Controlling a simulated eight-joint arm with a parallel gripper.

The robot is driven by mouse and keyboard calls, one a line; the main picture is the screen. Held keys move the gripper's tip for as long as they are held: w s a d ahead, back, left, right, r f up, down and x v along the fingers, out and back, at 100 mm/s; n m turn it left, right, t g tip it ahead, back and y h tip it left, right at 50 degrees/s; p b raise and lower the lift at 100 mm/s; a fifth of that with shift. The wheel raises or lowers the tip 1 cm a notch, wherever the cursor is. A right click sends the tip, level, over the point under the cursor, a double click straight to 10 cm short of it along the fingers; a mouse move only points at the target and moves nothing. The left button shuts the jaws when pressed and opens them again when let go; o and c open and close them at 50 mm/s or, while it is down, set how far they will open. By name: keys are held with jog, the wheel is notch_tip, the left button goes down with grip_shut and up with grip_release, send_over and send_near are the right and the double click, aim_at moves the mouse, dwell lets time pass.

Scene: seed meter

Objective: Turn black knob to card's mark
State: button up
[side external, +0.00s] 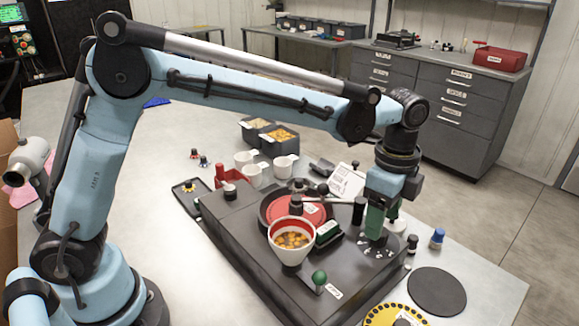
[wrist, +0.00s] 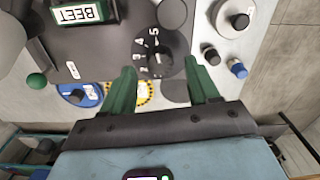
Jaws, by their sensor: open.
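A round black dial with white numerals (wrist: 156,52) sits on the dark machine top; in the side view its numbered face (side external: 378,246) shows partly below my gripper. I cannot make out which number the knob points to. My gripper (wrist: 162,76) has its two green fingers apart and empty, at the near side of the dial in the wrist view. In the side view my gripper (side external: 375,228) is low over the dial, pointing down; I cannot tell if it touches. A white card (side external: 346,181) stands behind the machine; its writing is too small to read.
The dark machine (side external: 245,235) carries a white cup of orange pieces (side external: 291,241), a red round plate (side external: 305,210) and a green ball knob (side external: 319,278). A blue-capped item (side external: 437,237) and black disc (side external: 437,291) lie right. A BEET label (wrist: 85,12) shows beside the dial.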

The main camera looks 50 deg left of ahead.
notch_tip(320, 180, up, 9)
dwell(0.4)
jog(key=s+a+f+n+t, duration=0.2)
jog(key=s+a+n, duration=0.2)
jog(key=a+n, duration=0.1)
jog(key=s+a+f+n+t, duration=0.2)
jog(key=s+a+n, duration=0.3)
jog(key=a, duration=0.2)
jog(key=s+a+f+n+t, duration=0.2)
jog(key=s+a+n, duration=0.2)
jog(key=a+n, duration=0.1)
jog(key=shift+s+a+n+t, duration=0.3)
jog(key=shift+a+n+t, duration=0.1)
jog(key=shift+a, duration=0.15)
jog(key=shift+s+a+f+n, duration=0.15)
jog(key=shift+s+f+n, duration=0.1)
jog(key=shift+n, duration=0.05)
